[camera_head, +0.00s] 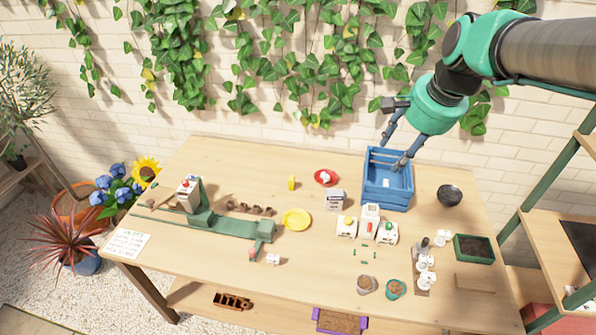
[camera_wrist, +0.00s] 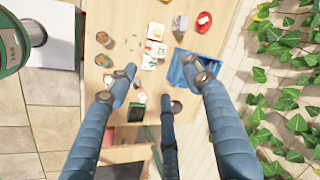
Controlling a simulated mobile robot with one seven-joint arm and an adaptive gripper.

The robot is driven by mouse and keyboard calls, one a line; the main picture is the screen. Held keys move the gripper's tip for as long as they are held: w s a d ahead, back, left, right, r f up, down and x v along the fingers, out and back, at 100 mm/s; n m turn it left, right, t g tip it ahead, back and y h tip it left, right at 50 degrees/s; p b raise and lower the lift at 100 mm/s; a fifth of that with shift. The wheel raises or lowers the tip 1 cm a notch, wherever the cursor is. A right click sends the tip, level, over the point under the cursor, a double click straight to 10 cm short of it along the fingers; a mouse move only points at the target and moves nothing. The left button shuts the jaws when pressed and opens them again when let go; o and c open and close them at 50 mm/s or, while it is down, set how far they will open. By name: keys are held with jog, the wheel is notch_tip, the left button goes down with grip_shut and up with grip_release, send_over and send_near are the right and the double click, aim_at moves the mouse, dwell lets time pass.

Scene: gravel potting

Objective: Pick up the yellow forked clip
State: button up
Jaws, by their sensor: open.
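A small upright yellow piece (camera_head: 292,183) stands on the table behind the yellow saucer; it may be the yellow forked clip, but it is too small to tell whether it is forked. In the wrist view a bit of yellow shows at the very top edge, too cut off to identify. My gripper (camera_head: 393,152) is open and empty, high over the blue crate (camera_head: 388,205) at the back right, well to the right of the yellow piece. Its spread fingers also show in the wrist view (camera_wrist: 158,65), with the table far below.
On the table (camera_head: 330,280) are a yellow saucer (camera_head: 296,220), a red saucer (camera_head: 326,177), a green balance-like fixture (camera_head: 235,226), white packets (camera_head: 369,222), small pots (camera_head: 396,288), a black bowl (camera_head: 450,194) and a green tray (camera_head: 474,248). An ivy-covered brick wall stands behind.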

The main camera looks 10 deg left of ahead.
jog(key=w+a+f+m+g, duration=0.1)
jog(key=w+a+f+m, duration=0.35)
jog(key=w, duration=0.75)
jog(key=m+g+y+b, duration=0.1)
jog(key=m+g+y, duration=0.2)
jog(key=m, duration=0.4)
send_over(293, 181)
jog(key=w+d, duration=0.2)
jog(key=d, duration=0.3)
notch_tip(293, 181, down, 30)
jog(key=shift+f+n, duration=0.1)
jog(key=shift+n, duration=0.15)
jog(key=shift+h, duration=0.3)
jog(key=shift+b+x, duration=0.9)
jog(key=shift+x, duration=3.35)
jog(key=shift+a, duration=0.1)
jog(key=shift+w+b+x, duration=0.1)
jog(key=shift+b+x, duration=0.35)
jog(key=shift+x, duration=0.8)
jog(key=shift+w+b+x, duration=0.15)
jog(key=shift+b+x, duration=0.3)
jog(key=shift+x, duration=0.85)
jog(key=shift+a, duration=0.1)
